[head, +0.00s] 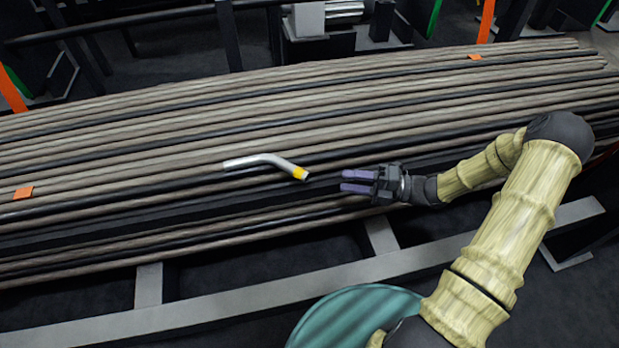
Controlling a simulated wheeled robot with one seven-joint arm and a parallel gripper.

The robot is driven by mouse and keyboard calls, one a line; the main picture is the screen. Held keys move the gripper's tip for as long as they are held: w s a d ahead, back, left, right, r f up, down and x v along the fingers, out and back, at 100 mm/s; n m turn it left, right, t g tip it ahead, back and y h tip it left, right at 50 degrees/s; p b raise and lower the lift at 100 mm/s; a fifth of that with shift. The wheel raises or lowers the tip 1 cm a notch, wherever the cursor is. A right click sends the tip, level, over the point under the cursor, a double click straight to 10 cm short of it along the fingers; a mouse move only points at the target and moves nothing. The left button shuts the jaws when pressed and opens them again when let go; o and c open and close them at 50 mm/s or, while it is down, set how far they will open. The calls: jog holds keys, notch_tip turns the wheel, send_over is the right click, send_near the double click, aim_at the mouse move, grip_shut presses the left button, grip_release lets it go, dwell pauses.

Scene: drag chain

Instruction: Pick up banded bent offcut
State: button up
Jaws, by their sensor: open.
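The banded bent offcut (262,161) is a short pale metal tube with one bend and a yellow band near its right end. It lies on a bed of long brown and black bars (150,150). My gripper (343,181) has purple fingers, is open and empty, and points left. In the picture it is just right of the offcut's banded end, with a small gap between them. I cannot tell the height of the fingers above the bars.
A grey frame rail (250,303) with short uprights runs in front of the bars. Orange tags (23,193) lie on the bars at far left and at upper right (474,57). Machinery (310,20) and posts stand behind. The bars around the offcut are clear.

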aim_at(309, 176)
jog(key=shift+a, duration=0.1)
jog(key=shift+w+a+b, duration=0.15)
jog(key=shift+w+a, duration=0.05)
jog(key=shift+a, duration=1.45)
jog(key=shift+w+a+b, duration=0.1)
jog(key=shift+w+a, duration=0.1)
jog(key=shift+a, duration=1.45)
jog(key=shift+w+a+b, duration=0.15)
jog(key=shift+w+a, duration=0.05)
jog(key=shift+a, duration=1.45)
grip_shut()
notch_tip(309, 176, up, 2)
jog(key=shift+r+p, duration=0.25)
jog(key=shift+p, duration=0.65)
jog(key=shift+d, duration=0.1)
